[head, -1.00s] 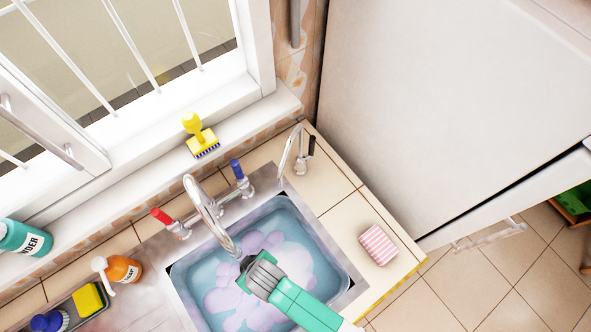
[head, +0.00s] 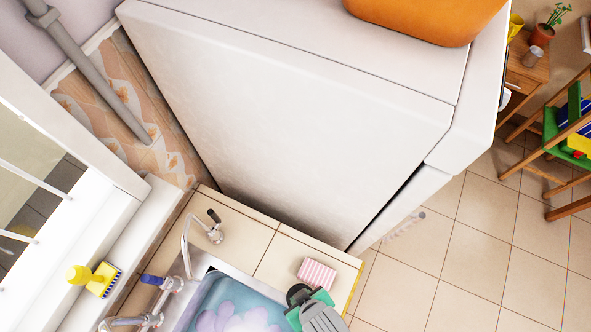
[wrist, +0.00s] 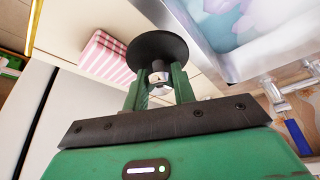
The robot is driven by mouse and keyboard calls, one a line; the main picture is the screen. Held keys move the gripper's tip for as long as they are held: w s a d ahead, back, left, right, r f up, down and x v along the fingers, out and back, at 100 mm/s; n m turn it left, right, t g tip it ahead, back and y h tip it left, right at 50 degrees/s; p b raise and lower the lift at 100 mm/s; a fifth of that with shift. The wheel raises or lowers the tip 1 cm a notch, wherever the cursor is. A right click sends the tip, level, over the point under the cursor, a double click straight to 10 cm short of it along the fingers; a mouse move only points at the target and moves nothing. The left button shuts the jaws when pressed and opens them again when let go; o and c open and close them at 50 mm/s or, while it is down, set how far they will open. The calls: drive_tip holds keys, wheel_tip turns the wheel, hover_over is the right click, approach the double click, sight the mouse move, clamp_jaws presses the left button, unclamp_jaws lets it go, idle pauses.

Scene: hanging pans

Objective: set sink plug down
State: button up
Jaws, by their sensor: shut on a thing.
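The sink plug is a black disc with a metal stem, held in my gripper. In the wrist view the plug (wrist: 157,52) faces away from the fingers, and my gripper (wrist: 160,88) is shut on its stem. In the head view the plug (head: 298,293) shows as a dark round edge at the tip of my gripper (head: 308,302). They are above the right edge of the sink (head: 203,268), beside the tiled counter (head: 285,262). I cannot tell the plug's exact height above the counter.
A pink striped sponge (head: 317,273) lies on the counter close to the plug. The sink holds bluish water with foam (head: 235,318). A small tap (head: 213,232) stands at the back corner. A tall white fridge (head: 300,130) rises behind the counter. Bare tile lies between tap and sponge.

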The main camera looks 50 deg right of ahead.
drive_tip(key=shift+s+d+r, duration=0.1)
drive_tip(key=shift+d, duration=0.05)
drive_tip(key=w+d, duration=0.1)
drive_tip(key=w, duration=0.4)
drive_tip(key=w+d+f, duration=0.1)
drive_tip(key=w+d, duration=0.1)
drive_tip(key=w, duration=0.3)
drive_tip(key=w+d+p, duration=0.1)
drive_tip(key=w, duration=0.4)
drive_tip(key=shift+d+f, duration=0.2)
drive_tip(key=shift+f, duration=0.05)
drive_tip(key=shift+w+f, duration=0.15)
drive_tip(key=shift+f, duration=1.65)
drive_tip(key=shift+f, duration=0.15)
drive_tip(key=o, duration=1)
drive_tip(key=p+v, duration=0.1)
drive_tip(key=v, duration=1.1)
drive_tip(key=shift+r, duration=0.2)
